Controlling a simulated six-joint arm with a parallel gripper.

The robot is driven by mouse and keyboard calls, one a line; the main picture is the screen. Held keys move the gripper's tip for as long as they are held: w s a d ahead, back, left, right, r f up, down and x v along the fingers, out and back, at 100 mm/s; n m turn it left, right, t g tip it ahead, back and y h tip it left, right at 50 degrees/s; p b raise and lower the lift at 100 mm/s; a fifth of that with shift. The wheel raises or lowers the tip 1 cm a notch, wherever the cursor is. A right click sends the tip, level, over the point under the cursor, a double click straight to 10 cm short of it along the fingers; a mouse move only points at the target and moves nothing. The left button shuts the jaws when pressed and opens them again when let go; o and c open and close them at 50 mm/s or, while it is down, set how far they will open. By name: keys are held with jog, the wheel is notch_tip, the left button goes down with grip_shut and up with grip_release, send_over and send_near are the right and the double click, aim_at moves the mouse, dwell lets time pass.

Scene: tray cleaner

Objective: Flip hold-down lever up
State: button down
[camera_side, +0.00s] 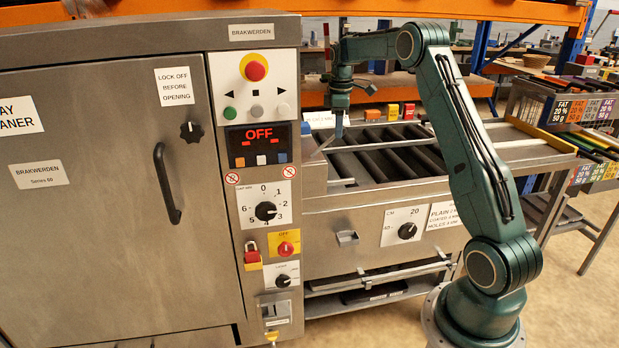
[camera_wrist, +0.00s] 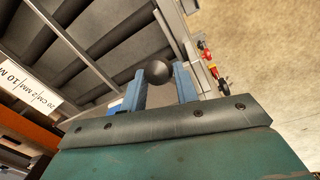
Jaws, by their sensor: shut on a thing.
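The hold-down lever shows in the wrist view as a round black knob (camera_wrist: 157,71). My gripper (camera_wrist: 162,80) has its two blue fingers on either side of this knob, closed on it. The lever's arm below the knob is hidden or cannot be told apart from the rails. In the side view my gripper (camera_side: 339,130) points down at the left end of the conveyor bed, close beside the control column. The knob is too small or hidden there. A thin pale bar slants near the fingertips; I cannot tell whether it belongs to the lever.
The conveyor bed (camera_side: 318,197) has dark rollers and metal rails to the right of the gripper. The control column (camera_side: 226,190) with switches, a red stop button and an "OFF" display stands at left. A white label (camera_wrist: 30,88) shows in the wrist view. Shelving is behind.

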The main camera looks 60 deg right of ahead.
aim_at(326, 142)
jog(key=shift+w+a+r, duration=0.3)
jog(key=shift+w+a, duration=0.15)
jog(key=shift+a, duration=0.1)
jog(key=shift+w+a+r, duration=0.3)
jog(key=shift+w+a, duration=0.1)
jog(key=shift+a, duration=0.1)
jog(key=shift+w+a+r, duration=0.2)
jog(key=shift+w+a, duration=0.3)
jog(key=shift+a, duration=0.1)
jog(key=c, duration=1.1)
grip_release()
jog(key=shift+r, duration=0.1)
jog(key=shift+d, duration=0.15)
